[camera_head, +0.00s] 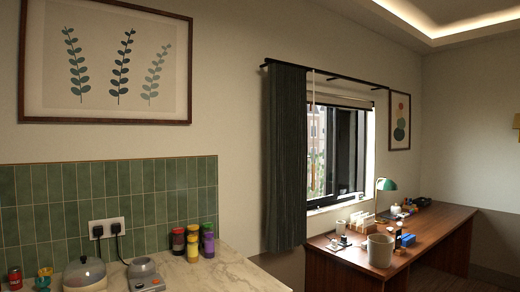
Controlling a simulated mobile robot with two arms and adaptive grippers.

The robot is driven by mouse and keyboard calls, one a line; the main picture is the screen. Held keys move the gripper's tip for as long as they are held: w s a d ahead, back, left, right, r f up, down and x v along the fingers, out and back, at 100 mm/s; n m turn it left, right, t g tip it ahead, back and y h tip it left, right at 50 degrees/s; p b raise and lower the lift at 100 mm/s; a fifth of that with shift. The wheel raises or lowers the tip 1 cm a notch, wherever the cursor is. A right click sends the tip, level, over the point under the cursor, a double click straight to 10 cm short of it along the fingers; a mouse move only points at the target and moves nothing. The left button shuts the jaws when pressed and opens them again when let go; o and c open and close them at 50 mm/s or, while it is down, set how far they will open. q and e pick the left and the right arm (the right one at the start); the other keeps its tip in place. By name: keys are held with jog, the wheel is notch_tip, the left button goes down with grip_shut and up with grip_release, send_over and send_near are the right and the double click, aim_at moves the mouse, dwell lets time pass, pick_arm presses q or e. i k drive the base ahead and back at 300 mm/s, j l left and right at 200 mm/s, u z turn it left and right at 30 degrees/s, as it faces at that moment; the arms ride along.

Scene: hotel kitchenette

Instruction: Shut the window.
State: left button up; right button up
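The window (338,152) is in the wall at the middle right of the head view, seen at a slant. It has a dark frame, and buildings and greenery show through its left part. Dark frame parts overlap on its right side, and I cannot tell from here how far it stands open. A dark green curtain (285,160) hangs at its left and hides part of that side. Neither of my grippers is in view.
A wooden desk (440,222) stands below the window, with a green lamp (386,185), a bin-like container (380,250) and small items on it. At the lower left, a marble counter (215,272) holds spice jars (193,242), a lidded pot (85,273) and a small appliance (143,273).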

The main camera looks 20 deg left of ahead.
aim_at(335, 190)
jog(key=u, duration=0.25)
jog(key=i+l+z, duration=0.25)
jog(key=i, duration=0.2)
jog(key=i+z, duration=0.2)
jog(key=i, duration=0.25)
jog(key=i+l+z, duration=0.15)
jog(key=i+z, duration=0.3)
jog(key=i, duration=0.65)
jog(key=i+j+z, duration=0.2)
jog(key=i+z, duration=0.2)
jog(key=i, duration=0.75)
jog(key=i+l+u, duration=0.3)
jog(key=i+u, duration=0.15)
jog(key=i, duration=0.2)
jog(key=i+l+u, duration=0.9)
jog(key=i+l, duration=0.15)
jog(key=l, duration=0.2)
